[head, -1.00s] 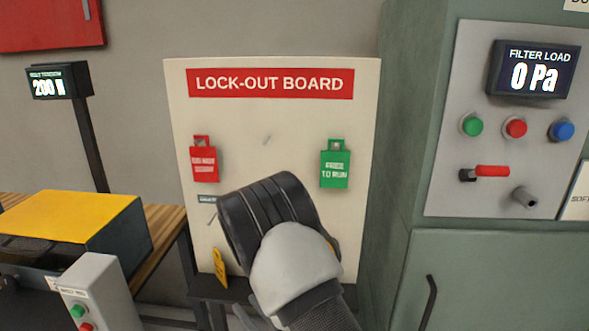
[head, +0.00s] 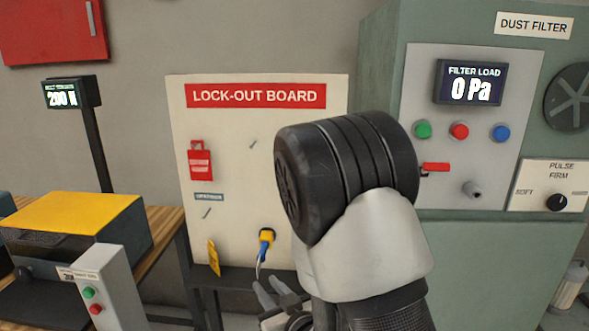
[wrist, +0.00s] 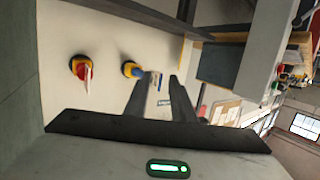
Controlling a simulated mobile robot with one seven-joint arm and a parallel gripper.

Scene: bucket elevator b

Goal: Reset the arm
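My gripper (head: 270,288) is low in front of the lock-out board (head: 262,180), partly hidden by my own arm in the head view. In the wrist view its two dark fingers (wrist: 164,76) stand apart with nothing between them, so it is open and empty. My bent arm covers the right part of the board. A yellow-and-blue switch (head: 267,238) is on the board just above the gripper. In the wrist view it lies left of the fingers (wrist: 132,69), with a yellow-and-red switch (wrist: 81,68) farther left.
A red tag (head: 200,161) hangs on the board, with a yellow tag (head: 213,258) at its lower left. The dust filter cabinet (head: 470,260) stands close on the right. A bench with a yellow-topped machine (head: 75,213) and a push-button box (head: 100,287) are on the left.

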